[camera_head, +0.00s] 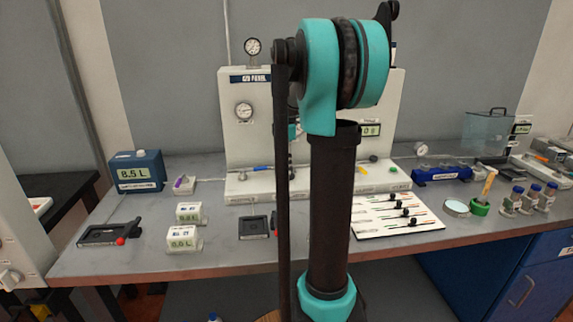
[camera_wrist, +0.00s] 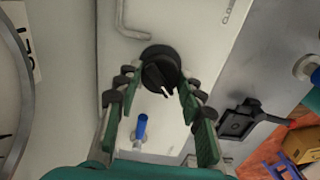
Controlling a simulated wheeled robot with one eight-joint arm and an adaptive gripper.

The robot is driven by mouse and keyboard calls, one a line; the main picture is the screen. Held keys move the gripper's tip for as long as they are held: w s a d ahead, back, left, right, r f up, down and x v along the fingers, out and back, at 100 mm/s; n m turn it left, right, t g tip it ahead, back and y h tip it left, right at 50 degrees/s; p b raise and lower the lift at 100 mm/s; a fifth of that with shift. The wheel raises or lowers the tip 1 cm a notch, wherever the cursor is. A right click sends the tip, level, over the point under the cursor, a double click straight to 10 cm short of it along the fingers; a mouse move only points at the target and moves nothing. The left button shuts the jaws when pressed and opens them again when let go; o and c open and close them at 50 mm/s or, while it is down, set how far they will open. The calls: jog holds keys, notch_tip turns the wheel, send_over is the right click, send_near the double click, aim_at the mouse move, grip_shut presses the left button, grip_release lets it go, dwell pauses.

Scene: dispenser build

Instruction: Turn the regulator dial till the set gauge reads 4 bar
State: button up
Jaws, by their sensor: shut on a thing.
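The black regulator dial (camera_wrist: 160,72) sits on the pale panel in the wrist view, with a light pointer mark on its face. My gripper (camera_wrist: 157,85) has its green-padded fingers on either side of the dial, shut on it. In the head view, my arm hides the dial and most of my gripper. I cannot tell which is the set gauge, and neither needle reading is legible. A large dial face (camera_wrist: 12,110) is cut off in the wrist view.
A blue-handled lever (camera_wrist: 141,128) lies just below the dial in the wrist view. On the bench are a blue 8.5 L display box (camera_head: 136,172), small display blocks (camera_head: 183,238) and a white board with sliders (camera_head: 390,228). Bench space at front left is partly clear.

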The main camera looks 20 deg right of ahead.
jog(key=m, duration=1.3)
jog(key=shift+m, duration=0.3)
jog(key=m, duration=1.3)
dwell(0.3)
jog(key=o, duration=1.2)
jog(key=shift+c, duration=0.2)
